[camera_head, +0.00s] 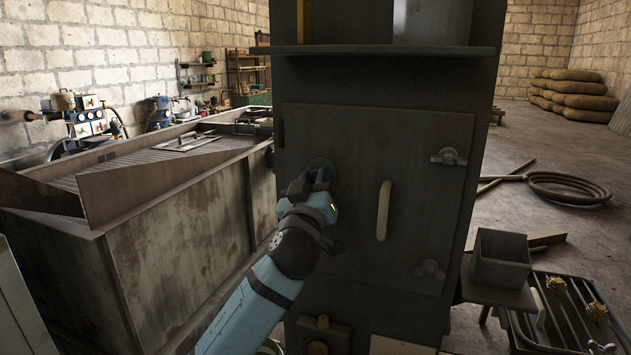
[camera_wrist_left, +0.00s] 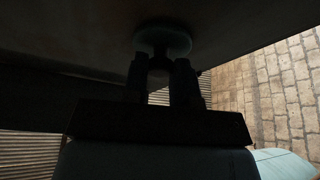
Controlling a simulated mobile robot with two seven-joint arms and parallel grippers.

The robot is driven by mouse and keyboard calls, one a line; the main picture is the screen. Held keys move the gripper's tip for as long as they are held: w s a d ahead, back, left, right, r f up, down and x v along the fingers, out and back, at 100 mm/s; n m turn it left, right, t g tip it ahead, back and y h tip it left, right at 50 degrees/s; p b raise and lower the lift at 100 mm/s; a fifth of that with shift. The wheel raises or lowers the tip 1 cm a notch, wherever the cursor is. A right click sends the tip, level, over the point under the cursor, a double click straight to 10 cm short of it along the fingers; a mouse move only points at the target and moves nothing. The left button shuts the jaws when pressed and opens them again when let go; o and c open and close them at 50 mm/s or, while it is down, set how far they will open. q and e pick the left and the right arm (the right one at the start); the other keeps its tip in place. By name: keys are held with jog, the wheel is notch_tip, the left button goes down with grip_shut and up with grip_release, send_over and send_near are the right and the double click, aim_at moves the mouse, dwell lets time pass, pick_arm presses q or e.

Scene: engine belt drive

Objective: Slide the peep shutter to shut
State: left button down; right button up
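The peep shutter (camera_head: 321,168) is a small round greenish disc on the left part of a dark metal door (camera_head: 345,130). My left gripper (camera_head: 318,178) is right in front of it and hides most of it. In the left wrist view, the pale disc (camera_wrist_left: 163,38) lies at the ends of two dark fingers. The fingers stand a short way apart, with a small round knob (camera_wrist_left: 160,63) between them. They look shut on that knob, though the view is very dark. Whether the peep hole is covered cannot be seen. My right gripper is not in view.
A curved pale handle (camera_head: 384,210) stands out from the door to the right of my gripper. Two latches (camera_head: 449,157) sit on the door's right side. A shelf ledge (camera_head: 375,50) juts out above. A large rusty metal tank (camera_head: 180,240) stands close on the left.

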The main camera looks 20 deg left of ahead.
pick_arm(q)
notch_tip(320, 180, down, 7)
jog(key=b, duration=0.6)
jog(key=shift+r, duration=0.2)
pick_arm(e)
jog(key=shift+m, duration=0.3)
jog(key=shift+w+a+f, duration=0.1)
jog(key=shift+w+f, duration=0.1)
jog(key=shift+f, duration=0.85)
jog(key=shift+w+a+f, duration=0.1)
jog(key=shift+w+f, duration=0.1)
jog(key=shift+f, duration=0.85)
pick_arm(q)
jog(key=c, duration=0.9)
grip_release()
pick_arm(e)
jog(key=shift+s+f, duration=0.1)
